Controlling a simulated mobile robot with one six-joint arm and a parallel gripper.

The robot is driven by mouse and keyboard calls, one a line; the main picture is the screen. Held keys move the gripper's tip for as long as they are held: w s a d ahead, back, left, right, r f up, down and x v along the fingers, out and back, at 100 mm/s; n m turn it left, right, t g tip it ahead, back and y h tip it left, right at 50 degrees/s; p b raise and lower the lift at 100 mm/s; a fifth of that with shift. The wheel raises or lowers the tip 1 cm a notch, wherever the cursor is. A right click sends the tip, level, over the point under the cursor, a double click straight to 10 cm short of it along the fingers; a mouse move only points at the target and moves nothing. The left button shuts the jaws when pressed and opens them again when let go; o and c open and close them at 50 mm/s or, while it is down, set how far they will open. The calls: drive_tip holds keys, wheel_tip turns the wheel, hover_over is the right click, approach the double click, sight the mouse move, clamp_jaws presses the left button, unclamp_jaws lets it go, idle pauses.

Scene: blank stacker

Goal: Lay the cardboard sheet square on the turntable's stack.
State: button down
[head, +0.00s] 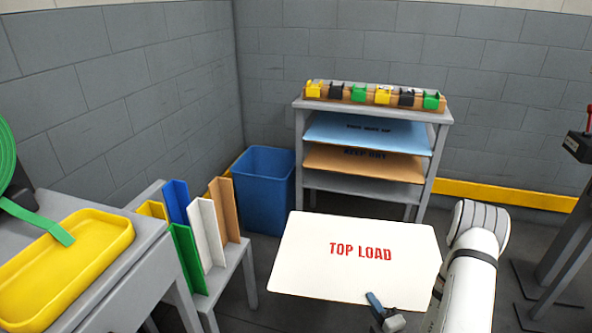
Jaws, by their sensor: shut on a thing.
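A white sheet (300,262) printed "TOP LOAD" in red shows face up in the lower middle. My gripper (374,301) is at its near edge, right of centre, and is shut on it. One dark blue finger shows over the sheet's top face; the other finger is hidden. The lettering reads upright from here. A brown cardboard sheet (325,160) with dark print lies on a shelf of the grey rack at the back, below a light blue sheet (328,131). I cannot see the turntable or its stack.
The grey rack (299,150) carries a row of coloured clips on top. A blue bin (264,190) stands left of it. Coloured corner boards (206,232) stand on a low grey stand at left. A yellow tray (68,263) is at far left. Dark posts (570,235) stand at right.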

drive_tip(key=w+a+r+n+g+y, duration=0.1)
drive_tip(key=w+a+r, duration=0.25)
drive_tip(key=r, duration=0.25)
drive_tip(key=w+a+r+n+y, duration=0.1)
drive_tip(key=w+a+r+y, duration=0.1)
drive_tip(key=w+r, duration=0.4)
wheel_tip(320, 180, up, 21)
drive_tip(key=s+p, duration=0.1)
drive_tip(key=p, duration=2.6)
drive_tip(key=shift+a+r, duration=0.15)
